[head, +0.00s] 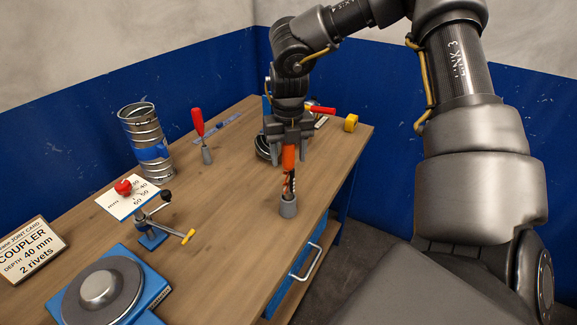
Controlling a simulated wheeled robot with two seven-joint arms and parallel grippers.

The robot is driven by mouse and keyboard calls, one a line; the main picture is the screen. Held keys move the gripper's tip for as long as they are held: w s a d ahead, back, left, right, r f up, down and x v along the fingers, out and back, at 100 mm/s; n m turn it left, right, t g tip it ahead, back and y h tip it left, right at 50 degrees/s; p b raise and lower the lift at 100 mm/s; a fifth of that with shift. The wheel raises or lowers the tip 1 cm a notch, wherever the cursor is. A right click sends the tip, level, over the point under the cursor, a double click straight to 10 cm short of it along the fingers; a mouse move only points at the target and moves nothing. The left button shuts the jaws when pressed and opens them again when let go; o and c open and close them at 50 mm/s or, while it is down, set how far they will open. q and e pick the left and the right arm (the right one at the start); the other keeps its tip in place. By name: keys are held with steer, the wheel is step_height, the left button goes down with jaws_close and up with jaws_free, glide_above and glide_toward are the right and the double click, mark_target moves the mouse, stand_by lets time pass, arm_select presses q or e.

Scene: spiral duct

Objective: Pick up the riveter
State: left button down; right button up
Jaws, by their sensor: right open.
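An orange-handled tool, which looks like the riveter (289,157), stands upright in a small grey holder (288,207) near the table's right edge. Its lower part is dark metal. My right gripper (288,153) is above the holder, pointing down, its fingers apart on either side of the orange handle. I cannot tell whether the fingers touch it. The handle's top is hidden by the gripper. My left gripper is out of view.
A red-handled tool (198,122) stands in another holder. A spiral duct (146,140) with a blue band stands at the left. A crank clamp (153,225), a blue-based turntable (105,290) and a coupler card (30,250) are nearer. A yellow tape (351,122) is at the far right corner.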

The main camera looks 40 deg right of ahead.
steer(key=shift+f, duration=0.35)
steer(key=shift+s, duration=0.1)
steer(key=shift+a, duration=0.1)
steer(key=shift+c, duration=0.2)
steer(key=c, duration=1.1)
steer(key=shift+r, duration=0.15)
steer(key=shift+r, duration=0.45)
step_height(320, 180, up, 8)
steer(key=shift+f+b, duration=0.1)
steer(key=shift+b, duration=0.95)
step_height(320, 180, up, 9)
steer(key=p, duration=0.1)
